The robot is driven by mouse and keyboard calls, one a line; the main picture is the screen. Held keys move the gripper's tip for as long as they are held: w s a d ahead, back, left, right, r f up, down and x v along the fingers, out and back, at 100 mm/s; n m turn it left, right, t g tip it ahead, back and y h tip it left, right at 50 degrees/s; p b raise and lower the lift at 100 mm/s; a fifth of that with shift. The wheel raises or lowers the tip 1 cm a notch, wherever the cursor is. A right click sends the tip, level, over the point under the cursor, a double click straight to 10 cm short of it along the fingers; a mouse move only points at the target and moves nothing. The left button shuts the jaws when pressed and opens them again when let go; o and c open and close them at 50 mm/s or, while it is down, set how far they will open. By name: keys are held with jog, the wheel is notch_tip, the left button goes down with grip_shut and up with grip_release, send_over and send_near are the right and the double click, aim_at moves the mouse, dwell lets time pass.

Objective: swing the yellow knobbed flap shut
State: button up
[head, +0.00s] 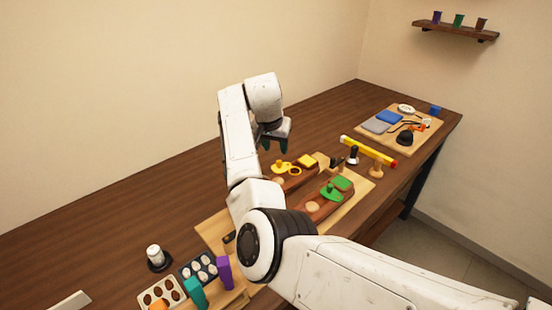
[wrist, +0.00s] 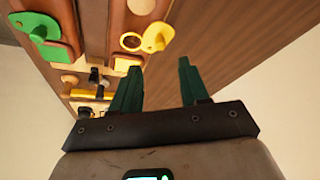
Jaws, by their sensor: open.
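The yellow knobbed flap (wrist: 156,37) shows near the top of the wrist view, and in the head view (head: 282,166). It is swung out to the side of its wooden strip. A yellow ring (wrist: 131,42) with an uncovered dark middle lies beside it; it also shows in the head view (head: 295,171). My gripper (wrist: 160,66) is open, with nothing between its two dark green fingers. In the head view my gripper (head: 276,143) hangs above the far side of the strip, close to the flap and apart from it.
A green knobbed flap (head: 332,191) sits on a parallel wooden strip nearer me. A yellow bar with a red end (head: 369,151) lies on posts to the right. A board of tools (head: 399,128) stands farther right. The table behind the strips is clear.

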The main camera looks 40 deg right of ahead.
aim_at(279, 162)
jog(key=x, duration=0.9)
jog(key=shift+a, duration=0.1)
jog(key=shift+c, duration=0.3)
grip_shut()
